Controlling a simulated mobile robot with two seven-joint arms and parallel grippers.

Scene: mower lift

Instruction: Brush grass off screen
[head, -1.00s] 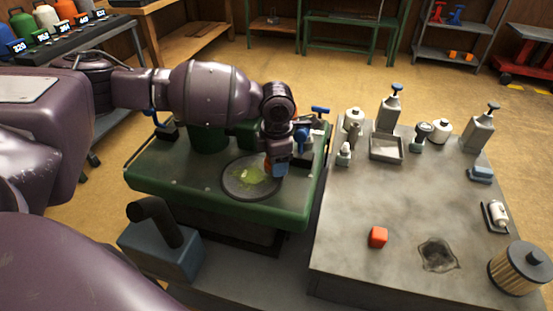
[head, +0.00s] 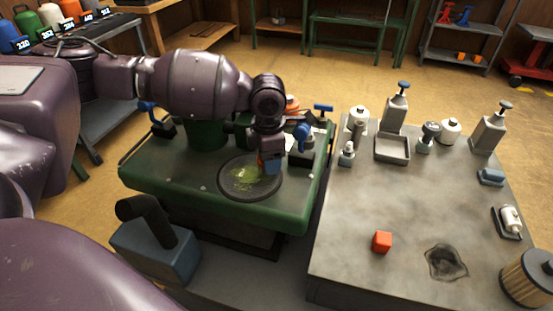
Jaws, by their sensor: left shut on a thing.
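A round dark screen (head: 234,191) lies on the green mower deck (head: 180,178). A patch of yellow-green grass (head: 245,179) covers its middle. My left gripper (head: 271,155) points down over the screen's right part and is shut on a small blue piece (head: 273,168), probably a brush, with some orange beside it. The piece is low at the screen, right of the grass; I cannot tell whether it touches. The jaws partly hide it. My right gripper is out of view.
Blue-handled clamps (head: 302,137) stand on the deck close right of my gripper. A grey workbench (head: 380,205) to the right carries bottles, a tray (head: 392,149), a red block (head: 381,242) and a ribbed filter (head: 527,279). A blue-grey box with a black pipe (head: 155,252) stands in front.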

